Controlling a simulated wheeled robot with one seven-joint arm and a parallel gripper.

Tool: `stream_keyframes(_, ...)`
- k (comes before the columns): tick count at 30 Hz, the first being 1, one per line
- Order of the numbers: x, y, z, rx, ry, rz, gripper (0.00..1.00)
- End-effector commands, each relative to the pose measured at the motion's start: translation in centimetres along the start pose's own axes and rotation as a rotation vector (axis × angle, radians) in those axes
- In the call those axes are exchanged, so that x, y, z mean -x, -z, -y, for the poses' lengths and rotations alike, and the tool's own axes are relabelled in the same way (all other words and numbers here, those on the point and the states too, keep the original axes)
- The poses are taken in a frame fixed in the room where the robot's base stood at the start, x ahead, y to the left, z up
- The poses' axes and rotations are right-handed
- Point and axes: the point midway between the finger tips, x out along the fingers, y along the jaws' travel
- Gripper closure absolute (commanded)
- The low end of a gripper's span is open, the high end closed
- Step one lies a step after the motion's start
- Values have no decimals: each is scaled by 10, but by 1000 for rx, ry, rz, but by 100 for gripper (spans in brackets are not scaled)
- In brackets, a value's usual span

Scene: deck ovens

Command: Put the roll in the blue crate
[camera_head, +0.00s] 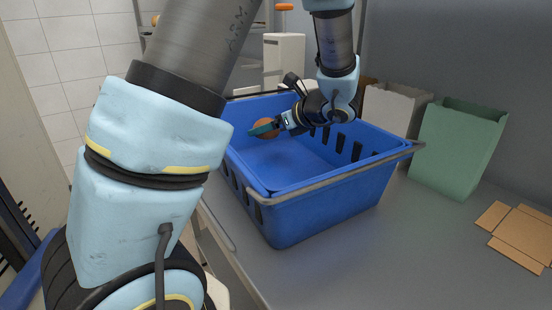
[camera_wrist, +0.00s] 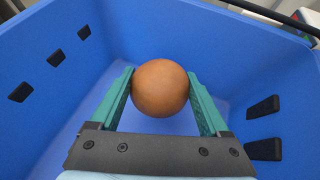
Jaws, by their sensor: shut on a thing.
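The roll is a round brown ball (camera_wrist: 160,88), held between the two green fingers of my gripper (camera_wrist: 160,92) in the wrist view. In the head view the roll (camera_head: 265,127) shows partly behind a finger of my gripper (camera_head: 264,130). My gripper is shut on the roll. The blue crate (camera_head: 325,205) stands on the grey counter, and its inside walls fill the wrist view (camera_wrist: 50,80). The roll and fingers are over the crate's open inside, seen against its walls and floor. The gap between roll and crate floor is hard to judge.
A green paper bag (camera_head: 457,148) and a white bag (camera_head: 395,108) stand behind and to the right of the crate. Flat brown cardboard pieces (camera_head: 520,235) lie on the counter (camera_head: 400,255) at the right. A metal handle bar (camera_head: 335,180) runs along the crate's near rim.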

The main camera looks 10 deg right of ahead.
Motion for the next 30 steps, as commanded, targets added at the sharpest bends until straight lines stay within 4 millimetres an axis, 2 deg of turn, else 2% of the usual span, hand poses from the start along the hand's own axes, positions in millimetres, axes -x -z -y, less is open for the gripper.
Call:
stream_keyframes(3,-9,16,0,-3,-2,1,74)
stream_keyframes(8,-16,28,0,-3,-1,1,74)
stream_keyframes(15,-31,56,0,-3,-1,1,74)
stream_keyframes(28,-35,63,0,0,0,0,74)
stream_keyframes(29,-34,62,0,0,0,0,18)
stream_keyframes(30,-34,62,0,1,0,0,14)
